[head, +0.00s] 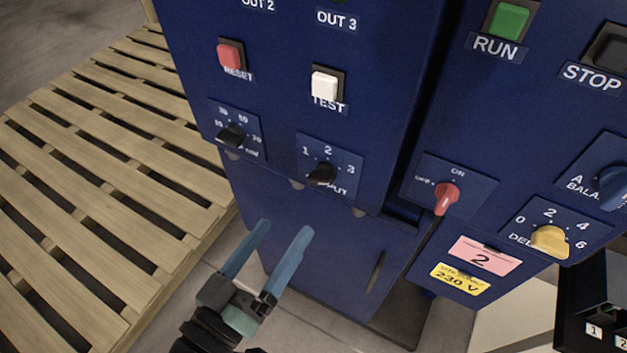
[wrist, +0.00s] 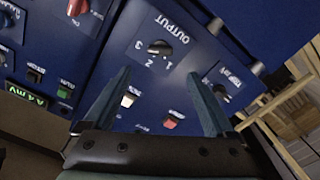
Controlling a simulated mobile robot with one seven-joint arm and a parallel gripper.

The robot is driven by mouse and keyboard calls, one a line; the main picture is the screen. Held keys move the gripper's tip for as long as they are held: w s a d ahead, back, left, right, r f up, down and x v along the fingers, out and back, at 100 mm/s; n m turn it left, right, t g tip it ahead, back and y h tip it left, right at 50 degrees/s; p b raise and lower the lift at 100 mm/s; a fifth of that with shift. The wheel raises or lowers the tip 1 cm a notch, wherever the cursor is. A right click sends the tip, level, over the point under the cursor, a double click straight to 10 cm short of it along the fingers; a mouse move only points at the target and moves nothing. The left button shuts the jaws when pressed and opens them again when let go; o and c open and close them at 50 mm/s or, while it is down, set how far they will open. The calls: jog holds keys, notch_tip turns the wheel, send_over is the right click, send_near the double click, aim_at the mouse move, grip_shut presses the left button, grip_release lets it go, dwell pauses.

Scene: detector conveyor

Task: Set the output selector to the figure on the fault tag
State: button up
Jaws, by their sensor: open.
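The output selector (head: 321,174) is a black knob on a blue plate marked 1, 2, 3, low on the left cabinet. Its bar lies nearly level and seems turned toward the 3, though its pointing end is hard to make out. The selector also shows upside down in the wrist view (wrist: 160,48), ahead of the fingers. The fault tag (head: 484,256) is a pink label with a 2, on the right cabinet above a yellow 230 V label. My gripper (head: 283,230) is open and empty, below and left of the selector, apart from it; its fingers also show in the wrist view (wrist: 157,74).
Another black knob (head: 232,135) sits left of the selector, with the white TEST (head: 325,83) and red RESET (head: 230,55) buttons above. A red switch (head: 446,198) and yellow knob (head: 549,241) are on the right cabinet. A wooden pallet (head: 120,150) lies at left.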

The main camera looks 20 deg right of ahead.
aim_at(316, 181)
jog(key=p+x, duration=0.1)
jog(key=x, duration=0.9)
jog(key=shift+w+d+p, duration=0.25)
jog(key=shift+d+p, duration=0.05)
jog(key=c, duration=1.4)
